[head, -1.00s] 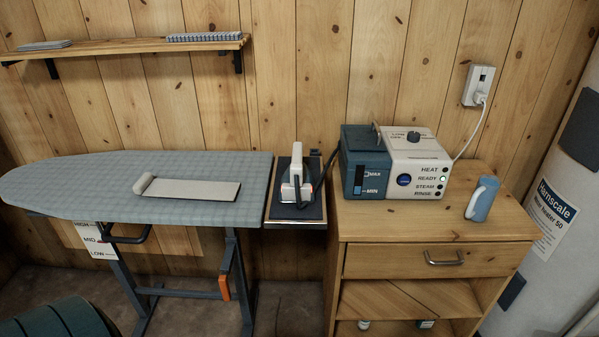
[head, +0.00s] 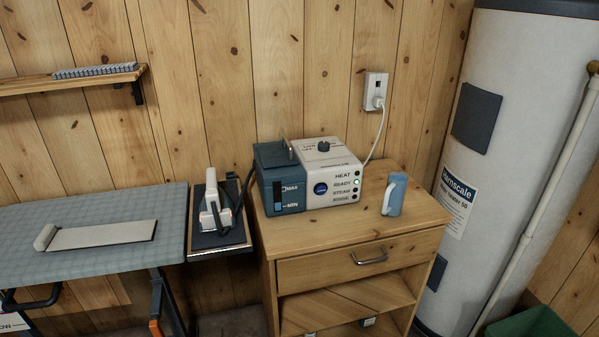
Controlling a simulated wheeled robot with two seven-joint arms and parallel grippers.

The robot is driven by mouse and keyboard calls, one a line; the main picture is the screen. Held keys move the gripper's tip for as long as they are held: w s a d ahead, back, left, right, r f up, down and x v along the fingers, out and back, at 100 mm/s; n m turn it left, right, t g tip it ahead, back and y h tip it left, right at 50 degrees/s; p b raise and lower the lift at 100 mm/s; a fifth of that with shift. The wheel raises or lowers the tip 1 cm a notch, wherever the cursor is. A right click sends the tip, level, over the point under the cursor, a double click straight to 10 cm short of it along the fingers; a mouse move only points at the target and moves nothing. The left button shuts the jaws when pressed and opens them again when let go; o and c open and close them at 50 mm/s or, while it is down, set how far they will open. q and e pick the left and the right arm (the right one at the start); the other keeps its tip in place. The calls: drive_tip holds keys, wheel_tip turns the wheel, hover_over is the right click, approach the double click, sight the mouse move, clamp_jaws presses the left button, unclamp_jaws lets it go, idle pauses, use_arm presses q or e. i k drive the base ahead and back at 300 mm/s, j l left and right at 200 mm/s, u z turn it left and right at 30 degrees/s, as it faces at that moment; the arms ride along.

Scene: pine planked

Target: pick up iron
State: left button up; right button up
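The iron (head: 212,207), with a white handle and body, stands on a dark rest pad (head: 203,240) at the right end of the ironing board (head: 30,222). A dark hose runs from it toward the steam station (head: 309,178), a blue and white box on the wooden cabinet. A green light glows beside READY on the station's front. Neither of my grippers shows in the head view.
A white sleeve-like pad (head: 100,235) lies on the board. A water heater (head: 478,130) and a pale pole (head: 545,205) stand at right. A shelf (head: 60,84) hangs at upper left.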

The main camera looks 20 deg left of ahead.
sight(225, 207)
drive_tip(key=u, duration=1.8)
drive_tip(key=i+j+z, duration=0.2)
drive_tip(key=j, duration=0.2)
drive_tip(key=i, duration=0.05)
